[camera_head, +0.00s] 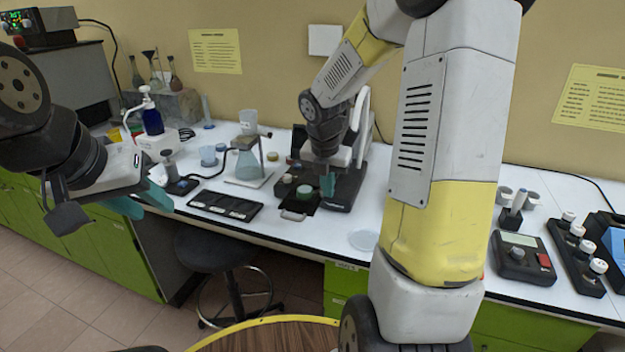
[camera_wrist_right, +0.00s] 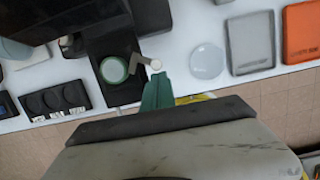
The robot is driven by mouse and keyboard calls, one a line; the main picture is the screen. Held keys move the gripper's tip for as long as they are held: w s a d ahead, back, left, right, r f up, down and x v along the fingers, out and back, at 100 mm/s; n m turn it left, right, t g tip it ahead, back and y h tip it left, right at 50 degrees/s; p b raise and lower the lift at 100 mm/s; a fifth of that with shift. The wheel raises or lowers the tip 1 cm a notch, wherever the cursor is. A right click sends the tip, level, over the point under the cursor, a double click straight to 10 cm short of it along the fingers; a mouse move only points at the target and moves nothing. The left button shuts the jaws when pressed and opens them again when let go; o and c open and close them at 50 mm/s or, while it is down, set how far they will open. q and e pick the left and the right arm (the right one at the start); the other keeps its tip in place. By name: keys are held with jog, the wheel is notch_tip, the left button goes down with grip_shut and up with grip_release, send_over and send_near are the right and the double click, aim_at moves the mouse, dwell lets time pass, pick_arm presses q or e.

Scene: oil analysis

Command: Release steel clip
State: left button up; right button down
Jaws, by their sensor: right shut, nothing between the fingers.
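The steel clip (camera_wrist_right: 140,67) is a small bent grey piece with a round pale end, beside a round green-and-white dish (camera_wrist_right: 114,70) on a black plate. In the right wrist view, the green fingertips of my right gripper (camera_wrist_right: 157,88) are together and empty, just below the clip's round end; I cannot tell whether they touch it. In the head view, my right gripper (camera_head: 328,185) is over the black device at the back of the bench. My left gripper (camera_head: 141,204) is at the left, in front of the bench edge, its teal fingers apart and empty.
A black slide tray (camera_head: 225,206) and a flask (camera_head: 247,160) stand left of the device. A clear round dish (camera_head: 364,240) lies to its right. A dark meter (camera_head: 522,259) is further right. A stool (camera_head: 215,248) stands below the bench.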

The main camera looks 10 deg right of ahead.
jog(key=shift+w, duration=0.1)
jog(key=shift+w+a, duration=0.4)
jog(key=shift+w, duration=0.2)
jog(key=shift+a, duration=0.1)
